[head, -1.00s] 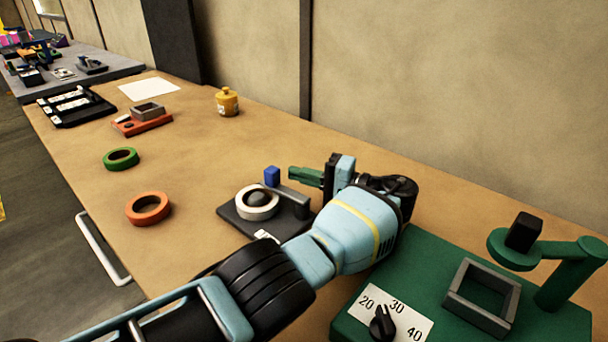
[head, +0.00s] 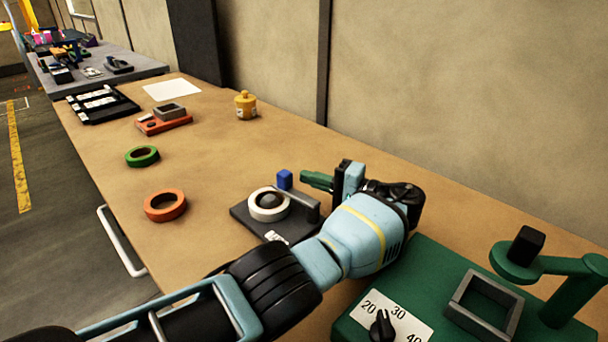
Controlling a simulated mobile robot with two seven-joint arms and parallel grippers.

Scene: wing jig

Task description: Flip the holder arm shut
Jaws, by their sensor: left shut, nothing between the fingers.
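A holder with a dark base (head: 249,224) stands mid-table, with a white ring (head: 269,215) around a dark hub. Its grey arm (head: 303,199) runs along the ring's right side, low over the base, with a blue block (head: 285,179) at its far end. I cannot tell whether the arm is fully down. My left gripper (head: 347,180) is shut and empty, just right of and behind the holder, apparently clear of the arm. A green bar (head: 316,180) shows left of the fingers; its far part is hidden. My right gripper is out of view.
A green jig (head: 450,270) with a dial and a grey square frame (head: 483,304) stands at the right front. Orange (head: 165,205) and green (head: 142,156) rings lie left, and a yellow pot (head: 246,105) stands behind. Bare table separates them.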

